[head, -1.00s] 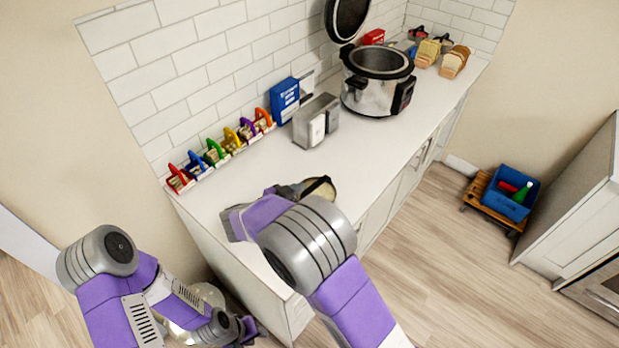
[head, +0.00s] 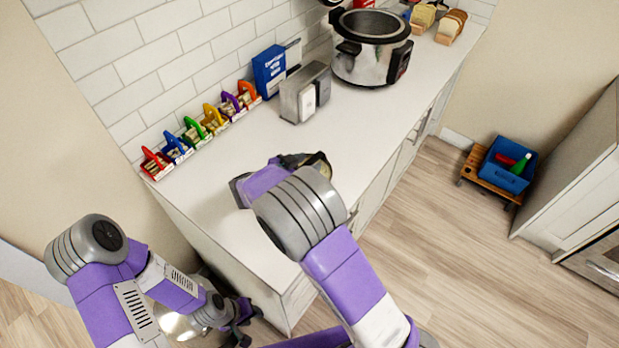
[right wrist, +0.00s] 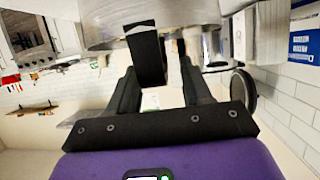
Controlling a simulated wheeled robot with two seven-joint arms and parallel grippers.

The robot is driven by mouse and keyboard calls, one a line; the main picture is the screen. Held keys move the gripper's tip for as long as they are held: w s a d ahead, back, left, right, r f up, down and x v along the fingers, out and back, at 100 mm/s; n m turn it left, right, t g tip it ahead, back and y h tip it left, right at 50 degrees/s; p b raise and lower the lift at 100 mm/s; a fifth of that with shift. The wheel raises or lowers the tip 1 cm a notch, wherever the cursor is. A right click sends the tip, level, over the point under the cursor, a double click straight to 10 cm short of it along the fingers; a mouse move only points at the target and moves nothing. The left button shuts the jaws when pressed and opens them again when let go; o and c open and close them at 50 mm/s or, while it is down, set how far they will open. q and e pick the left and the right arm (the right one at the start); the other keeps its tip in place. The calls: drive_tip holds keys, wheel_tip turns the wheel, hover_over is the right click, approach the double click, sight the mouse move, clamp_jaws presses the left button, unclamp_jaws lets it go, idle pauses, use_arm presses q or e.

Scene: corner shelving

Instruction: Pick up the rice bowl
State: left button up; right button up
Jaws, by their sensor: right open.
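The rice bowl (head: 322,171) is on the white counter, a cream round shape mostly hidden behind my right wrist in the head view. My right gripper (head: 297,162) is at the bowl, with dark finger parts at its rim.
A row of several coloured small baskets (head: 200,132) lines the wall. A metal toaster-like box (head: 305,93), a blue box (head: 269,71) and a rice cooker (head: 371,50) stand farther along the counter (head: 230,180).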

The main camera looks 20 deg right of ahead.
drive_tip(key=shift+x, duration=0.95)
drive_tip(key=shift+c, duration=0.2)
clamp_jaws()
idle(0.5)
